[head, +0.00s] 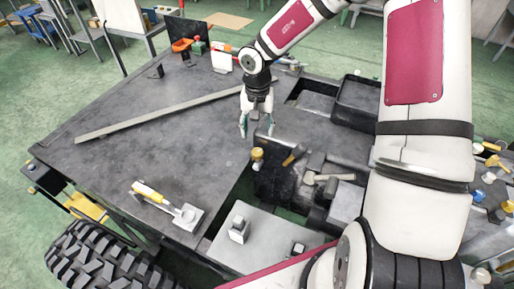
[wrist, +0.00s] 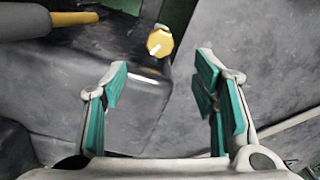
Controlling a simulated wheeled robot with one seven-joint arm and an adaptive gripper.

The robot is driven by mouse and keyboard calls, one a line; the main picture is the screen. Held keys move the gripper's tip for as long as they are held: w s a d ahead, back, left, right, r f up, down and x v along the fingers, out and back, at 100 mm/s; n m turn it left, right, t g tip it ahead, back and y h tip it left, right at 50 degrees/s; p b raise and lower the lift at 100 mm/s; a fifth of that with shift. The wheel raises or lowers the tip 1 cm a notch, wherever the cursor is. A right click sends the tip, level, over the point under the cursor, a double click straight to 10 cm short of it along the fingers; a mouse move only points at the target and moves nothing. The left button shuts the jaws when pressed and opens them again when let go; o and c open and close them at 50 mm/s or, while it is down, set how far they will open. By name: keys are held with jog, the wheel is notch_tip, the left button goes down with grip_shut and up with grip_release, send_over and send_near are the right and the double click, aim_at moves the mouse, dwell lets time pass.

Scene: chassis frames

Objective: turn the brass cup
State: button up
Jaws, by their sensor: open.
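The brass cup (head: 257,154) is a small yellow-gold round piece at the edge of the black block, by the front edge of the dark table. In the wrist view the brass cup (wrist: 159,41) shows its round face with a pale slanted mark, beyond the fingertips and between their lines. My gripper (head: 257,131) points down just behind the cup in the head view. Its teal-padded fingers, also in the wrist view (wrist: 162,68), are spread apart with nothing between them. The gripper appears apart from the cup.
A yellow-handled tool (wrist: 45,23) lies left of the cup in the wrist view. A trowel (head: 170,205) and a long grey bar (head: 165,115) lie on the table (head: 130,155). The table's middle is clear.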

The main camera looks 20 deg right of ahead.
aim_at(257, 152)
notch_tip(257, 152, down, 10)
jog(key=shift+r, duration=0.15)
dwell(0.3)
jog(key=c, duration=1.2)
